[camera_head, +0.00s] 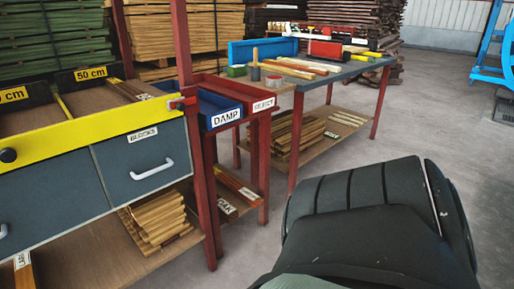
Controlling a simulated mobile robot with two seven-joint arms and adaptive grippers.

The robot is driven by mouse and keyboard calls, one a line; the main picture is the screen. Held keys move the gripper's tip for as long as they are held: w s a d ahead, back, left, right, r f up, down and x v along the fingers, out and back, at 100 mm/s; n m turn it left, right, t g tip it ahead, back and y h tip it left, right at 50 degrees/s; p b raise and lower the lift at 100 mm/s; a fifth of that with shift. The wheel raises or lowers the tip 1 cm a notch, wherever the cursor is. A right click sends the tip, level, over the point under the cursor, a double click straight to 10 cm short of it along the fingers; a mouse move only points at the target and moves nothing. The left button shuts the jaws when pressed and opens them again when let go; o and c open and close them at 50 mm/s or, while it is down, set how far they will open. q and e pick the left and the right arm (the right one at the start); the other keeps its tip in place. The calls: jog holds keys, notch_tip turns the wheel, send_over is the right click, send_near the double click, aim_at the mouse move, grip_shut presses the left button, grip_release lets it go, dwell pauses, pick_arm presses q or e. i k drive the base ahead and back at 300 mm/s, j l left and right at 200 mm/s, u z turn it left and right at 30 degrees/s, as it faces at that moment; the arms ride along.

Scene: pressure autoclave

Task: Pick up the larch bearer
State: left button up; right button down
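I cannot tell which piece is the larch bearer; no readable label names it. Long wooden strips (300,67) lie on the grey-topped table at the back. A few slim pieces (236,186) lie on the low shelf under the DAMP and REJECT trays. More pieces lie in the black bins labelled 50 cm (91,74). A large dark part of my own body fills the lower right. Neither gripper's fingers show.
A bench with a yellow rail (90,128) and grey drawers (146,162) stands at left. The blue DAMP tray (221,110) and red REJECT tray (240,90) adjoin it. Stacked boards (158,222) lie below. Timber piles stand behind. The concrete floor at right (440,110) is open.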

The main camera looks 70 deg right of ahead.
aim_at(252, 198)
jog(key=z, duration=1.9)
jog(key=u, duration=0.65)
jog(key=l+u, duration=1.05)
jog(key=k+l+u, duration=0.2)
jog(key=l, duration=0.3)
jog(key=l+u, duration=0.2)
jog(key=l, duration=0.3)
